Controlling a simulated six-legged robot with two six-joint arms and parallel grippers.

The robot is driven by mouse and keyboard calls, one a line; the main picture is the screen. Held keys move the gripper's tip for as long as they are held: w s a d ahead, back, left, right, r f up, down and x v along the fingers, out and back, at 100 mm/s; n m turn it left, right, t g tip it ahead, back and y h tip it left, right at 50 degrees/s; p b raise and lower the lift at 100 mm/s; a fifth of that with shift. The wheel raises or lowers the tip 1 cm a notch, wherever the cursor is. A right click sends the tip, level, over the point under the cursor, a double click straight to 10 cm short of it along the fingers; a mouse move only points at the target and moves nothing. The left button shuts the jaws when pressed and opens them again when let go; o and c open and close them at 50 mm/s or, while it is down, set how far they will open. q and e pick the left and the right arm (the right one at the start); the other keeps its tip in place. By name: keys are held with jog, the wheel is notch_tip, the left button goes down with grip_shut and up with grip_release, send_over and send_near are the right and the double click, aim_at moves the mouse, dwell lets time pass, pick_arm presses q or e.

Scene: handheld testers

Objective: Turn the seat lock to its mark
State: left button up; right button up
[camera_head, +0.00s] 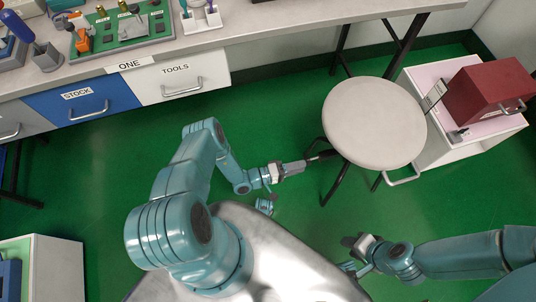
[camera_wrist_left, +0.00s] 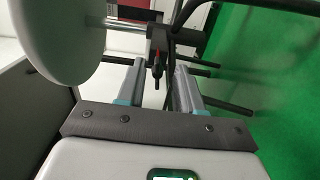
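The stool has a round pale seat (camera_head: 375,122), which also shows as a white disc at the left of the left wrist view (camera_wrist_left: 65,35). Below the seat, in the left wrist view, a small dark lock with a red part (camera_wrist_left: 157,62) sits on a grey bar by the stool's post. My left gripper (camera_head: 306,162) reaches to the stool's near left side, under the seat edge. Its two fingers (camera_wrist_left: 157,80) stand apart, with the lock between or just beyond their tips; contact cannot be told. The lock's mark is not readable. My right gripper (camera_head: 352,242) is away from the stool, its fingers too small to judge.
A white cabinet (camera_head: 450,145) with a dark red box (camera_head: 490,90) stands right of the stool. A workbench (camera_head: 290,28) with drawers runs along the back. Dark stool legs (camera_head: 335,185) spread near my left gripper. Green floor (camera_head: 260,115) is open around it.

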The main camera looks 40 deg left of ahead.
pick_arm(q)
jog(key=p+v, duration=0.1)
jog(key=v, duration=1.1)
jog(key=shift+a, duration=0.15)
